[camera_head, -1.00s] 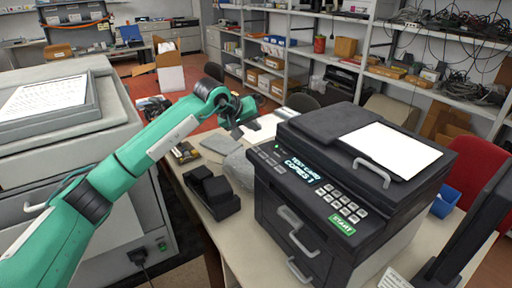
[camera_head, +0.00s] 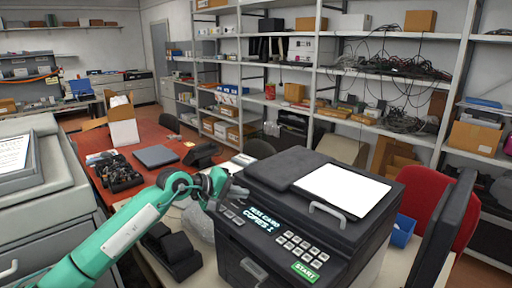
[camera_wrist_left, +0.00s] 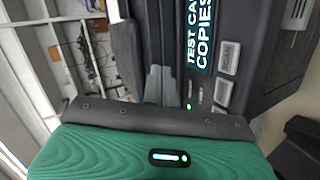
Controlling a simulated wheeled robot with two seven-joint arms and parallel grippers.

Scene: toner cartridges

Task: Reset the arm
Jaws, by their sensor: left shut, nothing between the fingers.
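My green left arm comes in from the lower left in the head view. Its left gripper (camera_head: 236,191) is shut and empty, at the left edge of the black printer (camera_head: 322,222) close to its control panel. I cannot tell from the head view whether it touches the printer. In the left wrist view the grey fingers (camera_wrist_left: 159,84) are together beside the printer's display (camera_wrist_left: 200,38). My right gripper is not in view.
A black cartridge-like object (camera_head: 176,250) stands on the table left of the printer, partly behind my arm. A dark upright panel (camera_head: 447,230) stands to the right. A large grey machine (camera_head: 50,215) is at the left. Shelves (camera_head: 340,75) line the back wall.

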